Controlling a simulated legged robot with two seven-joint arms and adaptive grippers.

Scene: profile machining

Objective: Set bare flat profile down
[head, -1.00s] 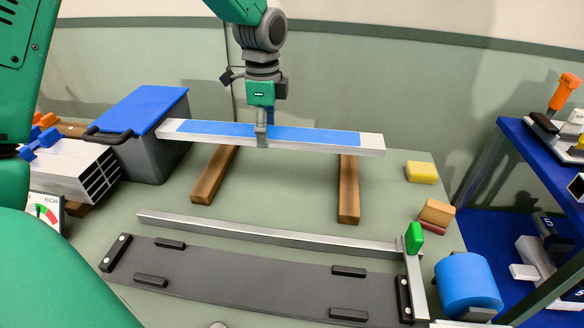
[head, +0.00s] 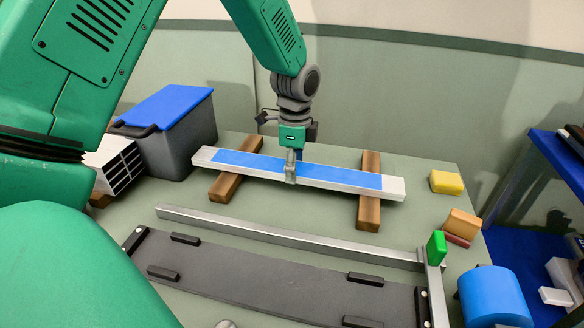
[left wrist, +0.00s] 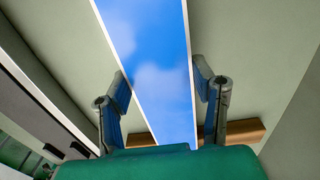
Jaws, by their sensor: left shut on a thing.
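The flat profile (head: 345,178) is a long pale metal bar with a blue strip along its top face. It lies level across two wooden blocks, left (head: 226,188) and right (head: 370,208), with both ends reaching past them. I cannot tell whether it touches the blocks or hovers just above. My left gripper (head: 291,172) comes from above and is shut across the profile near its middle. In the left wrist view the fingers (left wrist: 162,86) stand on either side of the profile (left wrist: 150,40), with wood behind them. My right gripper is not in view.
A grey bin (head: 185,140) with a blue lid stands left of the profile. In front lie a metal rail (head: 290,238) and a dark fixture plate (head: 260,285). A yellow block (head: 447,182), green block (head: 436,248) and blue roll (head: 492,295) are at right.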

